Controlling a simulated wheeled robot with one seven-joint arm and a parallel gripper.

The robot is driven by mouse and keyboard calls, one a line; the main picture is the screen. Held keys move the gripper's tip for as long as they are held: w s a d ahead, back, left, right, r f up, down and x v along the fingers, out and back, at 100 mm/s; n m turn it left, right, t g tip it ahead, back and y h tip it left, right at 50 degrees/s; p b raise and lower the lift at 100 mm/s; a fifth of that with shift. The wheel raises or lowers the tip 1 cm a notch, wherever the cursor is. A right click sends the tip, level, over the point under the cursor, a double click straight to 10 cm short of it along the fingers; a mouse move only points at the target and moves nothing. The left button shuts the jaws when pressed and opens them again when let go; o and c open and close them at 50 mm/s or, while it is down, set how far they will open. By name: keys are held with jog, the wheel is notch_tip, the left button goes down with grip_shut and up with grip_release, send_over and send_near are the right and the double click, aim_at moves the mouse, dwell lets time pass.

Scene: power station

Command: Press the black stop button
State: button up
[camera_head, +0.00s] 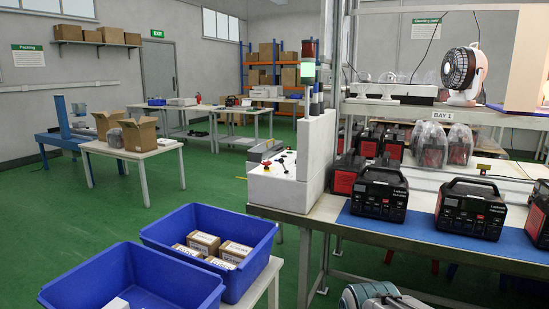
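A white control box (284,188) stands at the left end of the workbench, below a stack light with a lit green section (308,70). Its sloped top carries several small controls, some dark (281,160) and some red. They are too small to tell for certain which one is the black stop button. A grey and teal part of my arm shows at the bottom edge, right of centre, in front of the bench and well apart from the control box. My gripper's fingers are not in view.
The workbench (325,208) holds black and red power units (380,193) on a blue mat. Blue bins (210,222), one with small cartons, stand on a low table at lower left, near the control box. Green floor (180,225) is open beyond, with other tables behind.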

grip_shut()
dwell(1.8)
